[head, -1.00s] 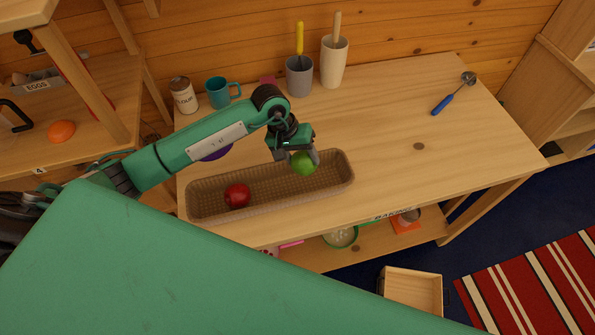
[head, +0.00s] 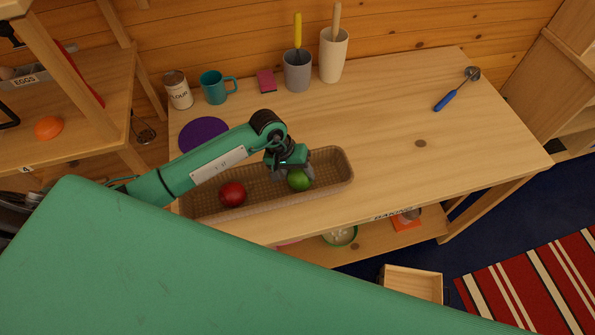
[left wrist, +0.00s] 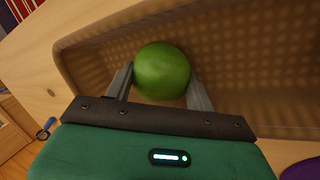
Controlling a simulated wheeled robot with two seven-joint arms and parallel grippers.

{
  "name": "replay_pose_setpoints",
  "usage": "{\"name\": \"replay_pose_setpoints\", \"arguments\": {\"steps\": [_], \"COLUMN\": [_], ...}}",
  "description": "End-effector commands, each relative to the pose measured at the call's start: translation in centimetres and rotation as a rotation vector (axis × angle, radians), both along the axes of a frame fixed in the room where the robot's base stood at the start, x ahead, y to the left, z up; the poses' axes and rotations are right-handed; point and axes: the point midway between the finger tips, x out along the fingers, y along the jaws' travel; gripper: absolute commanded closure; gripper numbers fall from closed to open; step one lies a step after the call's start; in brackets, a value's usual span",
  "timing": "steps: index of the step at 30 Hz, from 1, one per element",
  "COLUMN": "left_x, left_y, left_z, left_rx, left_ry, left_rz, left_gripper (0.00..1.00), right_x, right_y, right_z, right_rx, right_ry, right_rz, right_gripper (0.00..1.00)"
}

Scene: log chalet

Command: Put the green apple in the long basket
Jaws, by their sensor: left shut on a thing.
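The green apple (head: 299,180) is between the fingers of my left gripper (head: 296,172), which is shut on it. In the left wrist view the apple (left wrist: 162,71) sits between the two grey fingertips (left wrist: 160,88), with the basket's woven wall and floor around it. The long basket (head: 335,160) is a brown woven tray on the table. The apple is inside its outline, toward the right end; whether it touches the floor I cannot tell. A red apple (head: 233,194) lies in the left part of the basket. My right gripper is not in view.
A purple round mat (head: 203,134), a soup can (head: 178,90), a teal mug (head: 214,87), a pink block (head: 266,80) and two utensil cups (head: 297,72) stand along the back. A blue-handled scoop (head: 446,100) lies at the right. The table's right half is mostly clear.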

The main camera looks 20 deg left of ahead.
Motion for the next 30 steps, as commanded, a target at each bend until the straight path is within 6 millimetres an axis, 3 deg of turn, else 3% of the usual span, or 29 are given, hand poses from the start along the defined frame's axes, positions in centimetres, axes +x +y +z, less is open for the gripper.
{"name": "replay_pose_setpoints", "arguments": {"steps": [3, 4, 7, 20, 21, 30], "left_x": [0.1, 0.0, 0.0, 0.0, 0.1, -0.2], "left_y": [0.0, 0.0, 0.0, 0.0, 0.4, 2.7], "left_z": [-0.4, -0.3, -0.2, 0.4, 0.6, 6.5], "left_rx": [0.000, 0.001, 0.000, -0.001, 0.002, 0.003], "left_ry": [-0.002, -0.001, -0.001, 0.001, -0.004, -0.007], "left_rz": [0.000, -0.001, 0.000, 0.001, 0.001, -0.002], "left_gripper": [0.72, 0.41, 0.23, 0.23, 0.23, 0.23], "right_x": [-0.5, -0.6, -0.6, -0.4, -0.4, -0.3], "right_y": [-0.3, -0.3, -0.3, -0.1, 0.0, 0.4], "right_z": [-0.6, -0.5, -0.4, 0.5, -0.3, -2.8], "right_rx": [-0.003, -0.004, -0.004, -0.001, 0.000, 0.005], "right_ry": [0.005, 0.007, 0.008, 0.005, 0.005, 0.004], "right_rz": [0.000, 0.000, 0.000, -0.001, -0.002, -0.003], "right_gripper": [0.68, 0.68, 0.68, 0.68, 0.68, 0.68]}}
